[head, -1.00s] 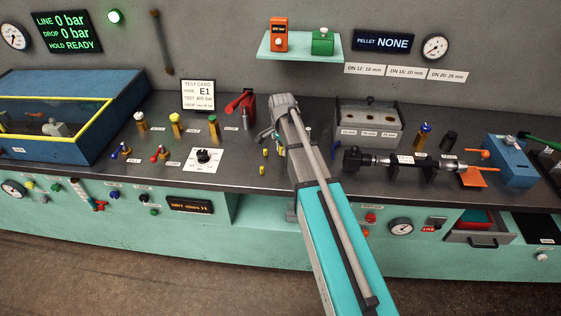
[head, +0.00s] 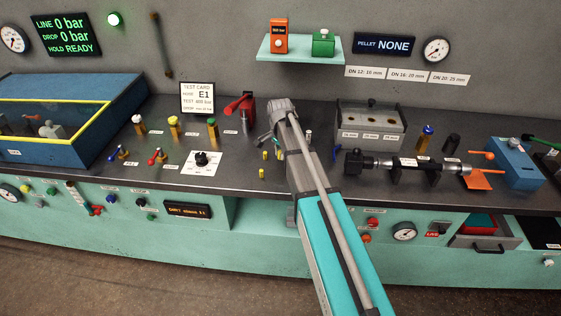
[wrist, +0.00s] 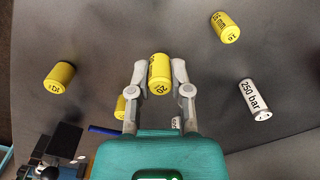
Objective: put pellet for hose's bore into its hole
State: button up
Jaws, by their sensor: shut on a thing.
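My gripper (wrist: 160,75) is shut on a yellow pellet (wrist: 160,70) in the wrist view, one finger on each side. Its dark printing is only partly readable. Loose yellow pellets lie apart from the gripper: one at left (wrist: 59,77), one marked in mm at upper right (wrist: 225,27).
A silver cylinder marked 250 bar (wrist: 255,98) lies right of the gripper. Another yellow pellet (wrist: 120,107) is partly hidden by the left finger. A red-handled device (head: 241,108) stands left of my wrist. The hose fixture (head: 410,165) lies in front of the pellet box.

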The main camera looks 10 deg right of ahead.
aim_at(280, 151)
jog(key=shift+f+b, duration=1.2)
jog(key=shift+f, duration=0.3)
jog(key=shift+f, duration=0.15)
jog(key=o, duration=0.7)
jog(key=shift+r, duration=0.25)
notch_tip(280, 151, up, 12)
jog(key=p, duration=1.2)
jog(key=shift+s, duration=0.1)
